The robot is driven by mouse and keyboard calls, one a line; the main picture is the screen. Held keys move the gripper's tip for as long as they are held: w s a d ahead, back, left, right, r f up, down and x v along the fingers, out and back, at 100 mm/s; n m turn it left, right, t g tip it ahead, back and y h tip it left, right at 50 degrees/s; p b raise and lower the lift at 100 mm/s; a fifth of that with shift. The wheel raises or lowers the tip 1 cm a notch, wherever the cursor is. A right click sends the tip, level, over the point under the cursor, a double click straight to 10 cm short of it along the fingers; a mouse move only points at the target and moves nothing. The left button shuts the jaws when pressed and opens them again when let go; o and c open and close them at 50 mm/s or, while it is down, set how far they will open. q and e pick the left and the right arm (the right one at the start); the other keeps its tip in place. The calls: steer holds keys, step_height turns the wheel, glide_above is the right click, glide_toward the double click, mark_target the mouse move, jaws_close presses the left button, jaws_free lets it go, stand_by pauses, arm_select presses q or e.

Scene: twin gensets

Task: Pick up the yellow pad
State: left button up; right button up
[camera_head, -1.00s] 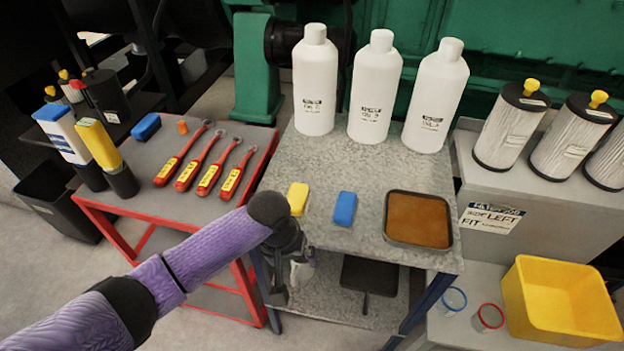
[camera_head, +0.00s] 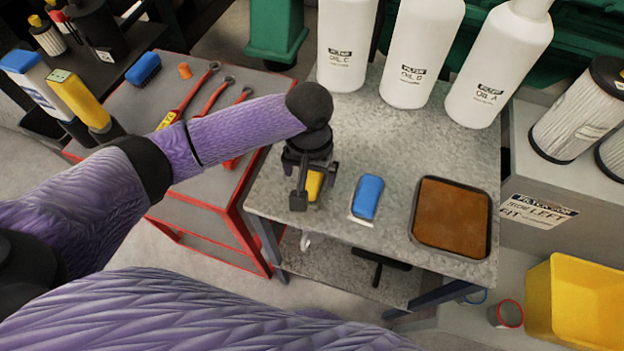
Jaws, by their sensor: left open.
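The yellow pad (camera_head: 314,184) lies on the grey metal table (camera_head: 281,201), left of a blue pad (camera_head: 367,197). My left gripper (camera_head: 307,191) points down over the yellow pad and hides much of it. The gripper is open, and its fingers show around the pad's visible part. I cannot tell whether the fingers touch the pad. My right gripper is not in view.
A brown-filled tray (camera_head: 452,216) lies right of the blue pad. Tall white bottles (camera_head: 413,55) stand at the back of the table. A red-framed bench (camera_head: 214,190) with wrenches is at the left. A yellow bin (camera_head: 577,303) stands lower right.

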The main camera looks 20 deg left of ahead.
mark_target(309, 179)
arm_select(q)
step_height(309, 179, down, 3)
steer(key=shift+f+b, duration=0.1)
steer(key=shift+b, duration=0.4)
steer(key=shift+r, duration=0.2)
steer(key=c, duration=1.1)
steer(key=shift+o, duration=0.2)
step_height(309, 179, up, 10)
steer(key=p, duration=0.4)
steer(key=shift+f+p, duration=0.15)
steer(key=shift+p, duration=0.25)
